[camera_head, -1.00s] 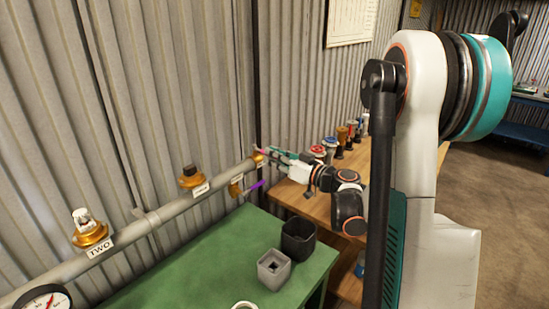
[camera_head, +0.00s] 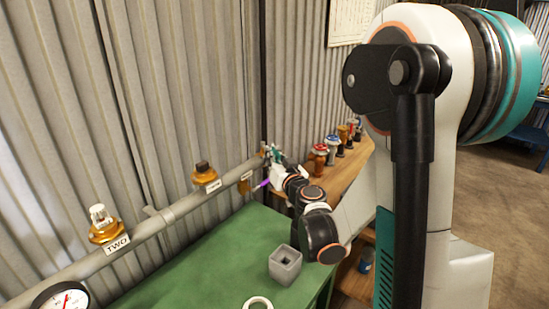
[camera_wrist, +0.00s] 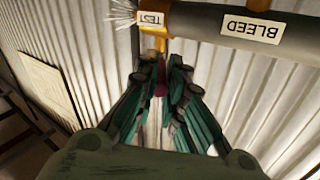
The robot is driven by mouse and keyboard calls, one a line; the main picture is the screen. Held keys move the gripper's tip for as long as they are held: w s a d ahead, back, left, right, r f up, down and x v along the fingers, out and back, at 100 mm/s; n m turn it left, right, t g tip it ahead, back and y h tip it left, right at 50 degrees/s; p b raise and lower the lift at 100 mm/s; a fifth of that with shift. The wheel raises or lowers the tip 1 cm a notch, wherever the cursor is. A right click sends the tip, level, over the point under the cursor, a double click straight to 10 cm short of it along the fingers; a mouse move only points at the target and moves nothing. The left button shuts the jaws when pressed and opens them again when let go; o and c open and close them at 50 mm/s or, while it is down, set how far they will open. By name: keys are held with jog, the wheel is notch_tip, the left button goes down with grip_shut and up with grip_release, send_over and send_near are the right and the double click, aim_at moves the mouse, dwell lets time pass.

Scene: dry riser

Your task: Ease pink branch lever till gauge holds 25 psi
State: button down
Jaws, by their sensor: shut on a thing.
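The pink branch lever (camera_wrist: 160,90) shows dark pink between my fingers in the wrist view, below the branch marked TEST. My gripper (camera_wrist: 165,85) is shut on it, and the fingers hide most of its length. In the head view my gripper (camera_head: 276,158) is at the far end of the pipe, and the lever cannot be made out there. The gauge (camera_head: 62,299) is cut off at the lower left; its red needle shows, but its reading is too small to tell.
The pipe (camera_head: 165,219) runs along the corrugated wall, with valves marked TWO (camera_head: 108,226) and another beyond. A purple lever (camera_head: 263,184) hangs near my gripper. White spray (camera_wrist: 122,14) shows at the pipe's end. A grey cup (camera_head: 285,267) stands on the green bench (camera_head: 205,262).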

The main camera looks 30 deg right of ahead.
jog(key=shift+a, duration=0.1)
dwell(0.3)
jog(key=c, duration=1.6)
grip_release()
jog(key=shift+f, duration=0.1)
jog(key=shift+c, duration=0.2)
jog(key=s+a, duration=0.1)
jog(key=s, duration=1.1)
jog(key=shift+a, duration=0.3)
jog(key=shift+c, duration=0.2)
